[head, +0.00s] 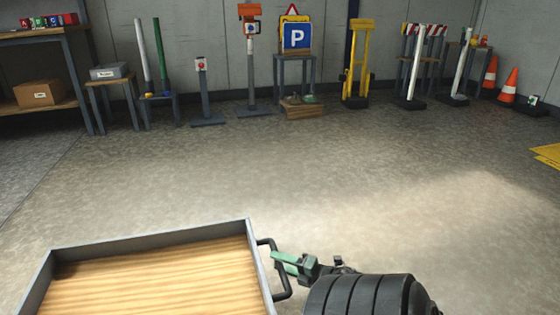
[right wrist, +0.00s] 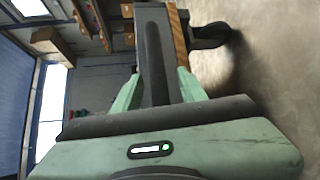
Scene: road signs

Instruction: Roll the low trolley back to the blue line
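The low trolley (head: 150,240) fills the bottom left of the head view, with a wooden deck and a raised grey rim. Its near part is cut off by the frame. A dark bar handle (head: 266,243) stands out from its right side. My right gripper (head: 280,257) is at this handle. In the right wrist view its two green fingers (right wrist: 160,82) lie on either side of the dark handle bar (right wrist: 154,45), close against it. The deck edge (right wrist: 181,38) shows just beyond. My left gripper is not in view. No blue line shows.
The floor ahead and to the right of the trolley is clear. Along the back wall stand a workbench (head: 42,33), stools, sign posts, a blue parking sign (head: 297,37), a yellow hand truck (head: 358,65) and orange cones (head: 509,85). Yellow floor marking (head: 546,155) shows at right.

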